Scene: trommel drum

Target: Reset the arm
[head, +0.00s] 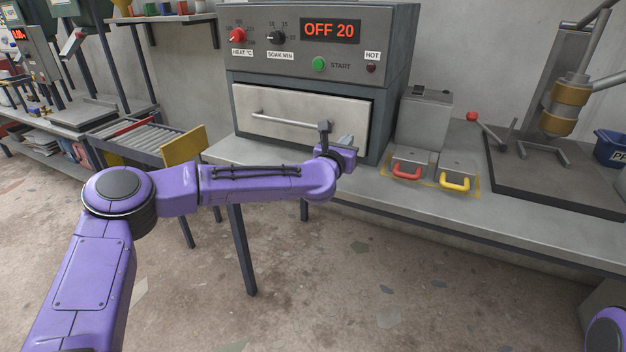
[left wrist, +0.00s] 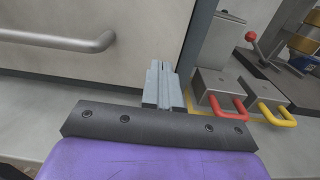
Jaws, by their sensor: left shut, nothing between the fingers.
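My left arm reaches in from the left in the head view, bent at the elbow. Its gripper (head: 345,142) is in front of the lower right part of the oven drawer front (head: 300,118). In the left wrist view the gripper's fingers (left wrist: 163,85) are together with nothing between them. The drawer's bar handle (left wrist: 60,40) is to the left of the fingers and apart from them. The drawer front looks closed. My right gripper is not in view; only a small purple part of my own body shows at the lower right corner.
The oven's display (head: 331,30) reads OFF 20. Right of it, boxes with a red handle (head: 407,173) and a yellow handle (head: 454,182) stand on the bench (head: 380,205). Farther right is a lever press (head: 570,100) on a dark plate. A roller conveyor (head: 155,140) is at left.

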